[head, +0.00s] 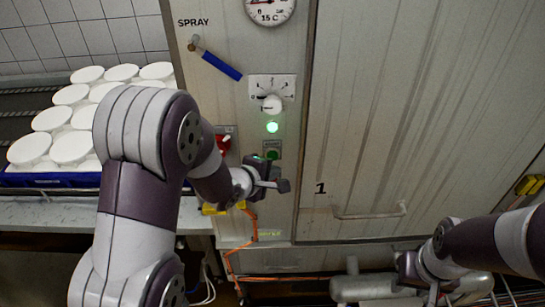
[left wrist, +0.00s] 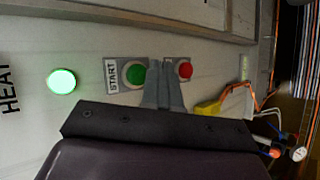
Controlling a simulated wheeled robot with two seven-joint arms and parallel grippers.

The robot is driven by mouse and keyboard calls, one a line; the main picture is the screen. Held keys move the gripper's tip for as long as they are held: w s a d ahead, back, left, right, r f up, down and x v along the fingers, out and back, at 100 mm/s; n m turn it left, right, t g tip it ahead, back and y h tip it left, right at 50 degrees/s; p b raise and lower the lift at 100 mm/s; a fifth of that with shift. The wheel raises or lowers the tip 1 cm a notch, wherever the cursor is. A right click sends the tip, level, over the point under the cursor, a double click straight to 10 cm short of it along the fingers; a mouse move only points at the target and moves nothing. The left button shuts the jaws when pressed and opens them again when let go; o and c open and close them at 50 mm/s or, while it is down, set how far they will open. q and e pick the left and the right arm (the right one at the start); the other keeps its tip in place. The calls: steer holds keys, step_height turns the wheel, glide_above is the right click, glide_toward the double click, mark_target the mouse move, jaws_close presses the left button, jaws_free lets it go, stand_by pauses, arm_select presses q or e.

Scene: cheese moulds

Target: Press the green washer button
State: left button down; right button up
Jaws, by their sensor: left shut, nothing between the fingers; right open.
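The green button (head: 272,155) sits on a small plate on the washer's front panel, below a lit green lamp (head: 272,127). In the left wrist view the green button (left wrist: 136,73) is beside a START label, and the lit lamp (left wrist: 62,80) is further left near the word HEAT. My left gripper (head: 282,186) is shut and empty, just below the green button in the head view. In the left wrist view its fingers (left wrist: 164,85) overlap the button's right edge; contact cannot be told. My right gripper (head: 432,290) is open at the lower right, away from the panel.
A red button (left wrist: 185,69) is close to the fingertips. A red switch (head: 223,142), a dial knob (head: 271,104) and a blue-handled spray lever (head: 221,66) are on the panel. White moulds (head: 72,147) stand at left. A door handle (head: 370,214) projects at right.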

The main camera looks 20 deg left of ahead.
arm_select(q)
steer(key=s, duration=0.1)
steer(key=s+d, duration=0.1)
steer(key=s, duration=0.1)
steer(key=shift+s, duration=0.25)
stand_by(0.6)
